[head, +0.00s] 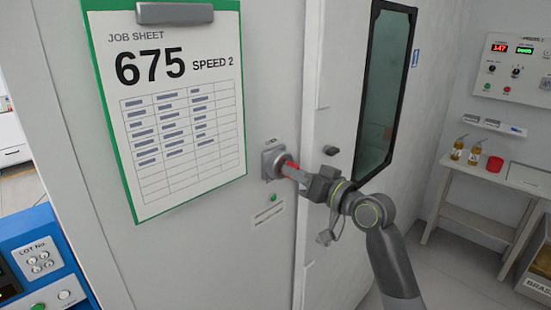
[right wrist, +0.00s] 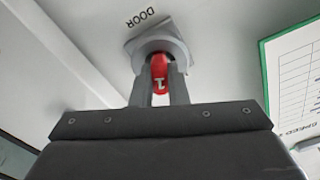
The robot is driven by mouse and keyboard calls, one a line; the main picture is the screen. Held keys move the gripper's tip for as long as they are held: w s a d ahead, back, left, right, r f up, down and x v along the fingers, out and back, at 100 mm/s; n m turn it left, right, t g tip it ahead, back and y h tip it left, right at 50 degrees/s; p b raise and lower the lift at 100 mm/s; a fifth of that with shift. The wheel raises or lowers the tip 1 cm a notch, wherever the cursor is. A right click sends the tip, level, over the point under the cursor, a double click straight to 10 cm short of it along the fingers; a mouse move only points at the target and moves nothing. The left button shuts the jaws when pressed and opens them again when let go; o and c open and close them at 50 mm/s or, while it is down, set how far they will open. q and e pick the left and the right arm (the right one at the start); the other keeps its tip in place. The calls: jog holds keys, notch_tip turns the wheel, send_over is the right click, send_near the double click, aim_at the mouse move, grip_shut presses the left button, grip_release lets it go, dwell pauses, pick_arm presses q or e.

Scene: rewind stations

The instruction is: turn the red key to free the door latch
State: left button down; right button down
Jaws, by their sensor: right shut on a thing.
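The red key (head: 291,172) sits in a grey round lock on a square plate (head: 270,160) on the white panel beside the door. My right gripper (head: 300,177) is shut on the red key, its fingers on either side of it. In the right wrist view the red key (right wrist: 159,70) shows between the two fingertips (right wrist: 160,88), in front of the lock plate (right wrist: 160,40) marked DOOR. The white door (head: 340,120) with a dark window stands just right of the lock and looks closed. My left gripper is not in view.
A job sheet on a green clipboard (head: 180,196) hangs left of the lock. A blue control box (head: 45,262) stands at lower left. A side table (head: 500,178) with small bottles and a red cup stands at right. A small label with a green spot (head: 268,214) is below the lock.

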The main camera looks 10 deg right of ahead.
jog(key=shift+f+m+p, duration=0.1)
jog(key=shift+m+p, duration=0.8)
jog(key=shift+p, duration=0.1)
